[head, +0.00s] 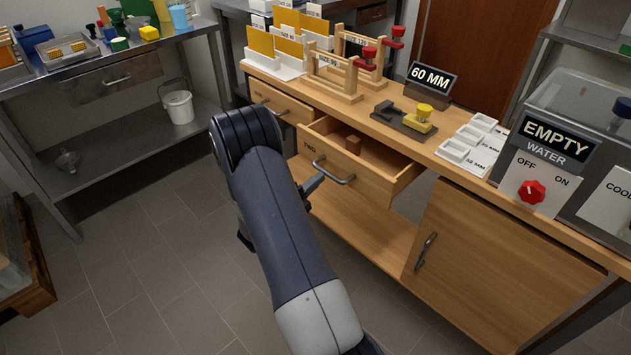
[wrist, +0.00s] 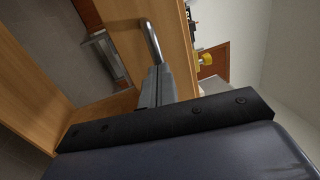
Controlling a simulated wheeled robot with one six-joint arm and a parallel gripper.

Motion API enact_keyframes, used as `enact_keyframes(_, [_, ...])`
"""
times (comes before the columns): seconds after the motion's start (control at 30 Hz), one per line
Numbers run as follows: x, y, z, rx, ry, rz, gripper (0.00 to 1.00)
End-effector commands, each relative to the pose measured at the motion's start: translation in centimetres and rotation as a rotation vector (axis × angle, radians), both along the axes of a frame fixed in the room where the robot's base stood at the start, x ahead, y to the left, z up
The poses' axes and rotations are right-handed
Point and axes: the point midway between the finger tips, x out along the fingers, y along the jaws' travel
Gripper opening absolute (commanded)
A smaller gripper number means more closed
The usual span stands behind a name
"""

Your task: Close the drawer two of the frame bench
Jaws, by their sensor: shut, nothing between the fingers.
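Drawer two (head: 345,172) of the wooden frame bench (head: 375,228) is pulled out, with "TWO" on its front and a bar handle (head: 335,174). My gripper (head: 318,180) is shut and empty, just in front of the drawer front near the left end of the handle. In the wrist view, my fingertips (wrist: 156,72) are close to the handle (wrist: 151,40); I cannot tell whether they touch. My arm hides part of the bench's left side.
Another drawer (head: 283,107), left of drawer two, looks shut. A cabinet door (head: 490,255) with a handle is at the right. The bench top holds wooden frames (head: 335,80), a yellow-knobbed tool (head: 405,118) and a water tank (head: 575,130). The floor in front is clear.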

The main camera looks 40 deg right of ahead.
Motion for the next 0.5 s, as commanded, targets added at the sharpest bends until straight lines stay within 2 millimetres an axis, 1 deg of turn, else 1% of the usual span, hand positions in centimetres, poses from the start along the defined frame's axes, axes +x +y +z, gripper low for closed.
enact_keyframes(0.37, [0.0, -0.2, 0.1, 0.0, -0.001, 0.0, 0.0])
enact_keyframes(0.43, [0.1, -0.8, 0.1, 0.0, -0.002, -0.003, 0.0])
enact_keyframes(0.5, [0.1, -2.0, 0.2, 0.0, -0.002, -0.005, 0.0])
